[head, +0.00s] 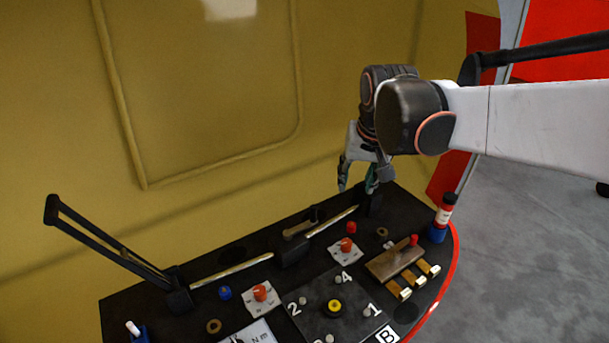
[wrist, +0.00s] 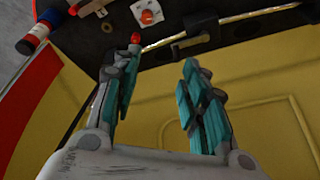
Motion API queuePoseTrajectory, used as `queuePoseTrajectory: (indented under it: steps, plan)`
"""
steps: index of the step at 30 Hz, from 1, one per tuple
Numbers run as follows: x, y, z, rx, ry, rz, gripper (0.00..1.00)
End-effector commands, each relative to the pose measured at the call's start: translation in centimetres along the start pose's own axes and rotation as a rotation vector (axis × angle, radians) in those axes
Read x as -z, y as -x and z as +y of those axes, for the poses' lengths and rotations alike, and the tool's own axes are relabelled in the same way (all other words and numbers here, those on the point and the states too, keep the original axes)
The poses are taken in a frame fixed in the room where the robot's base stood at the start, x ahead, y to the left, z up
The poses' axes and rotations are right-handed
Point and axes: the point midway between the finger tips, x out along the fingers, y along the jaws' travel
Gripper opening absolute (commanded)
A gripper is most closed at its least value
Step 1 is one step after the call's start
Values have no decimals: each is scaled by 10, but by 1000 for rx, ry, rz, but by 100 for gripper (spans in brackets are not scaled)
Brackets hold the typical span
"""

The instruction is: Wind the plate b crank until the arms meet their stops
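A dark central box (head: 292,252) joins two pale shafts. A short crank-like handle (head: 298,229) with a brownish grip lies at the box's back side; the box also shows in the wrist view (wrist: 196,40). A long black arm (head: 110,243) rises tilted at the left end. The right-end mount (head: 374,203) is partly hidden behind my gripper. My gripper (head: 357,187) hangs above the right back edge, right of the crank and apart from it. Its fingers (wrist: 160,60) are apart and empty.
A red knob (head: 351,227) stands near my gripper. Orange-knobbed dials (head: 346,246), a brown block with brass pieces (head: 395,260), a red-and-blue bottle (head: 441,214) and a numbered plate (head: 310,318) crowd the board. A yellow wall (head: 215,110) rises close behind.

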Motion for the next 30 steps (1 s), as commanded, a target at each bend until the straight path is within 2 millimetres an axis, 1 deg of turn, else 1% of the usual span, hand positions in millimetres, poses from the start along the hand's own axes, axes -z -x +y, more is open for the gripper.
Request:
queuePoseTrajectory:
  steps: [1,6,11,15,21,24,27,30]
  plan:
    - [15,-5,-6,-2,-6,-18,40]
    - [51,-33,-23,-13,-39,-82,40]
    - [80,-67,-39,-28,-67,-143,40]
    - [100,-102,-53,-43,-93,-195,40]
    - [118,-155,-71,-68,-127,-265,40]
    - [122,-177,-77,-79,-141,-291,40]
    - [123,-192,-81,-87,-149,-310,40]
    - [123,-200,-83,-92,-155,-319,40]
